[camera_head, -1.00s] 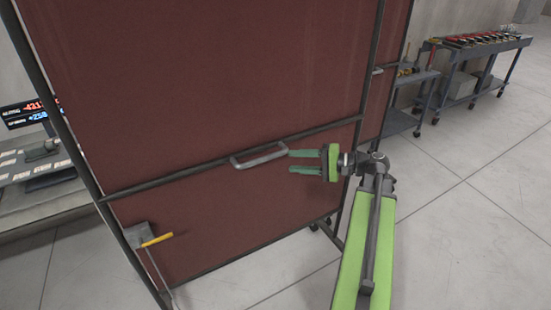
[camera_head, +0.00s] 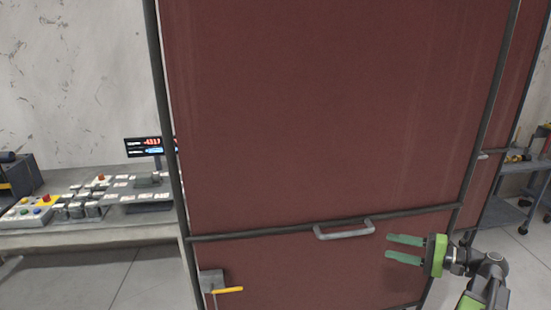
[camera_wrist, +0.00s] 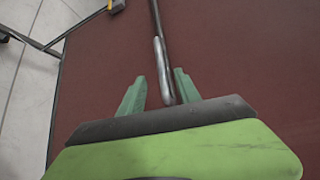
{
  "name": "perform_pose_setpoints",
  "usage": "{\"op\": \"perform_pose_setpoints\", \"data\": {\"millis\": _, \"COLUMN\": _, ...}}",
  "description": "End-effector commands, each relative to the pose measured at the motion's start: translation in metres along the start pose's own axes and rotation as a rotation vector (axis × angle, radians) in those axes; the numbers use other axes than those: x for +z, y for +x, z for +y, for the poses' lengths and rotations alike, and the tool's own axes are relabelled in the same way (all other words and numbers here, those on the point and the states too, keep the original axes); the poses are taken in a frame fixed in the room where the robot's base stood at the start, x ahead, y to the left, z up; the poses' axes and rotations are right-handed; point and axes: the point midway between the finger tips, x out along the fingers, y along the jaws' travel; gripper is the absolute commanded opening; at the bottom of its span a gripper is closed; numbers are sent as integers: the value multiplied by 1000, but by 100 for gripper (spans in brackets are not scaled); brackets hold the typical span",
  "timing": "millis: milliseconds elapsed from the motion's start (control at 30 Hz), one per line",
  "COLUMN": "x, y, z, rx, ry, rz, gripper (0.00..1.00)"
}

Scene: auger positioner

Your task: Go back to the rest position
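My gripper (camera_head: 404,249) is at the lower right of the head view, with its two green fingers apart and pointing left. Nothing is held between them. The grey handle (camera_head: 344,230) on the dark red panel (camera_head: 320,120) is just left of the fingertips, with a visible gap in the head view. In the wrist view the handle (camera_wrist: 162,70) lies in line with the space between the fingers (camera_wrist: 155,88); how far beyond them it is, I cannot tell.
A yellow-handled latch (camera_head: 227,290) is at the panel's lower left. A control desk (camera_head: 100,213) with buttons and a lit display (camera_head: 144,146) stands at the left. A tool cart (camera_head: 515,188) is at the right, behind the panel. Bare floor shows below the desk.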

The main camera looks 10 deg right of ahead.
Motion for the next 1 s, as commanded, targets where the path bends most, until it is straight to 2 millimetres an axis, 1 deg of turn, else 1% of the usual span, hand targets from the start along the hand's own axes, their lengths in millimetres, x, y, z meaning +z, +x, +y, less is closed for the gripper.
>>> {"op": "perform_pose_setpoints", "data": {"millis": 33, "x": 8, "y": 29, "z": -8, "rx": 8, "ry": -8, "rz": -53, "gripper": 40}}
{"op": "perform_pose_setpoints", "data": {"millis": 67, "x": 15, "y": 50, "z": -12, "rx": 13, "ry": -13, "rz": -90, "gripper": 40}}
{"op": "perform_pose_setpoints", "data": {"millis": 100, "x": 27, "y": 80, "z": -18, "rx": 21, "ry": -22, "rz": -146, "gripper": 40}}
{"op": "perform_pose_setpoints", "data": {"millis": 133, "x": 39, "y": 104, "z": -20, "rx": 33, "ry": -28, "rz": -191, "gripper": 40}}
{"op": "perform_pose_setpoints", "data": {"millis": 167, "x": 52, "y": 129, "z": -20, "rx": 58, "ry": -34, "rz": -236, "gripper": 40}}
{"op": "perform_pose_setpoints", "data": {"millis": 200, "x": 70, "y": 160, "z": -17, "rx": 103, "ry": -42, "rz": -292, "gripper": 40}}
{"op": "perform_pose_setpoints", "data": {"millis": 233, "x": 85, "y": 182, "z": -12, "rx": 144, "ry": -49, "rz": -331, "gripper": 40}}
{"op": "perform_pose_setpoints", "data": {"millis": 267, "x": 100, "y": 203, "z": -5, "rx": 191, "ry": -59, "rz": -368, "gripper": 40}}
{"op": "perform_pose_setpoints", "data": {"millis": 300, "x": 120, "y": 228, "z": 6, "rx": 261, "ry": -77, "rz": -413, "gripper": 40}}
{"op": "perform_pose_setpoints", "data": {"millis": 367, "x": 149, "y": 261, "z": 24, "rx": 376, "ry": -114, "rz": -470, "gripper": 40}}
{"op": "perform_pose_setpoints", "data": {"millis": 400, "x": 167, "y": 278, "z": 39, "rx": 457, "ry": -145, "rz": -503, "gripper": 40}}
{"op": "perform_pose_setpoints", "data": {"millis": 467, "x": 191, "y": 298, "z": 60, "rx": 580, "ry": -203, "rz": -543, "gripper": 40}}
{"op": "perform_pose_setpoints", "data": {"millis": 500, "x": 204, "y": 308, "z": 75, "rx": 666, "ry": -249, "rz": -562, "gripper": 40}}
{"op": "perform_pose_setpoints", "data": {"millis": 567, "x": 220, "y": 316, "z": 97, "rx": 801, "ry": -329, "rz": -583, "gripper": 40}}
{"op": "perform_pose_setpoints", "data": {"millis": 600, "x": 225, "y": 317, "z": 111, "rx": 894, "ry": -389, "rz": -585, "gripper": 40}}
{"op": "perform_pose_setpoints", "data": {"millis": 667, "x": 224, "y": 313, "z": 127, "rx": 1019, "ry": -473, "rz": -574, "gripper": 40}}
{"op": "perform_pose_setpoints", "data": {"millis": 733, "x": 210, "y": 300, "z": 140, "rx": 1145, "ry": -554, "rz": -541, "gripper": 40}}
{"op": "perform_pose_setpoints", "data": {"millis": 800, "x": 189, "y": 282, "z": 148, "rx": 1249, "ry": -611, "rz": -494, "gripper": 40}}
{"op": "perform_pose_setpoints", "data": {"millis": 900, "x": 165, "y": 263, "z": 152, "rx": 1354, "ry": -674, "rz": -446, "gripper": 40}}
{"op": "perform_pose_setpoints", "data": {"millis": 1000, "x": 153, "y": 254, "z": 152, "rx": 1404, "ry": -708, "rz": -423, "gripper": 40}}
